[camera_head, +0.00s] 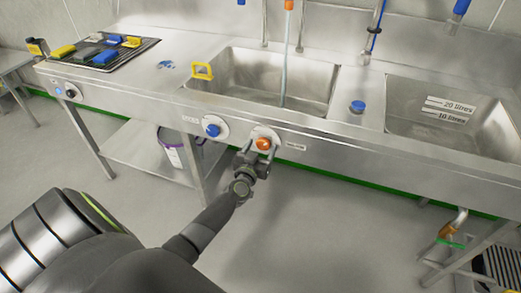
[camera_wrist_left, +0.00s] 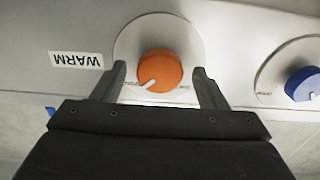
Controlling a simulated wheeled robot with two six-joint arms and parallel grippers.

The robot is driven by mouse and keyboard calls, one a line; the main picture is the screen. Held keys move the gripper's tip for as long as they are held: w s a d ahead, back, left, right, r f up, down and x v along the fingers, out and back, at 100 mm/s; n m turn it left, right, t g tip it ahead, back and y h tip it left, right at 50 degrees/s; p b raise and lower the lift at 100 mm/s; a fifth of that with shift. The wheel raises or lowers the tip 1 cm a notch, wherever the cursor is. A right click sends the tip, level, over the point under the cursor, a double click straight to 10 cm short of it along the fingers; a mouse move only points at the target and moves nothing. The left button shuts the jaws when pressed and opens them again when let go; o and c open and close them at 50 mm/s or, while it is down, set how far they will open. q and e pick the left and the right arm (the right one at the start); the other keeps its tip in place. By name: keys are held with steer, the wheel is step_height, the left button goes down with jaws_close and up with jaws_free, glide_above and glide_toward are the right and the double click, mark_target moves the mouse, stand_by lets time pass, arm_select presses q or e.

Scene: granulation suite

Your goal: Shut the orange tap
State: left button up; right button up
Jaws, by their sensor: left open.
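The orange tap (camera_head: 263,144) is a round knob on a pale disc on the front panel of the steel sink unit. In the left wrist view the orange knob (camera_wrist_left: 160,70) has a white pointer mark at its lower left, and a WARM label (camera_wrist_left: 76,60) sits beside it. My left gripper (camera_head: 258,155) is open at the knob. In the left wrist view its fingers (camera_wrist_left: 161,88) stand on either side of the knob, with gaps between. Water runs from the orange-topped spout (camera_head: 287,40) into the left basin. My right gripper is not in view.
A blue knob (camera_head: 212,130) sits left of the orange one, and also shows in the left wrist view (camera_wrist_left: 302,84). A yellow item (camera_head: 202,71) stands on the basin edge. A bucket (camera_head: 180,150) stands on the shelf below. The floor in front is clear.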

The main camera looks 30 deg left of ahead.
arm_select(q)
steer(key=shift+c, duration=0.4)
steer(key=c, duration=0.9)
steer(key=n, duration=0.4)
steer(key=shift+p, duration=0.4)
steer(key=n, duration=0.4)
steer(key=shift+n, duration=0.3)
steer(key=n, duration=0.4)
steer(key=shift+f, duration=0.1)
steer(key=n, duration=0.5)
steer(key=shift+n, duration=0.3)
